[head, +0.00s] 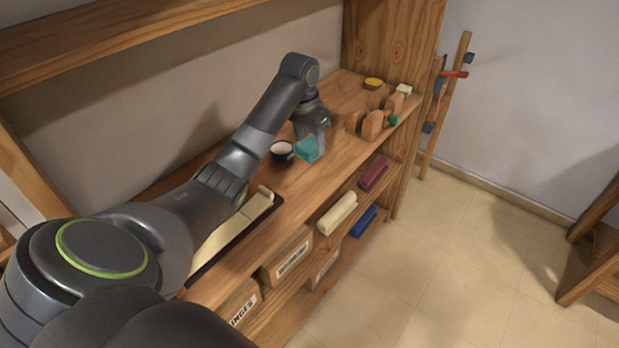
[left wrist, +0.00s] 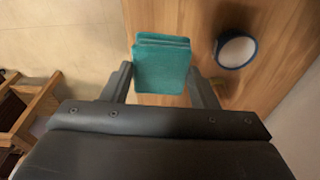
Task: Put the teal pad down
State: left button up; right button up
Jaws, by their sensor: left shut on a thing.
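The teal pad (head: 306,148) is at my left gripper (head: 314,140) in the head view, over the wooden shelf top. In the left wrist view the teal pad (left wrist: 162,66) lies between the two dark fingers of my left gripper (left wrist: 163,85), which is shut on it. It looks like layered, flat teal pieces. I cannot tell whether the pad touches the shelf top (head: 262,190) or is just above it. My right gripper is not in view.
A dark-rimmed cup with a white inside (head: 281,151) stands close beside the pad; it also shows in the left wrist view (left wrist: 236,50). Wooden blocks (head: 373,124), a green piece (head: 393,120) and a yellow dish (head: 373,83) are farther right. Boxes (head: 288,255) sit on the shelf below.

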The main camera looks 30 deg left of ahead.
aim_at(309, 152)
pick_arm(q)
jog(key=f, duration=0.4)
jog(key=shift+w+a+f+p, duration=0.2)
jog(key=shift+f+p, duration=0.15)
jog(key=shift+p, duration=0.05)
jog(key=shift+f, duration=0.3)
notch_tip(309, 152, down, 4)
jog(key=shift+r+p, duration=0.1)
jog(key=shift+p, duration=0.9)
jog(key=shift+f, duration=0.35)
jog(key=shift+d, duration=0.1)
jog(key=o, duration=0.9)
jog(key=shift+f, duration=0.1)
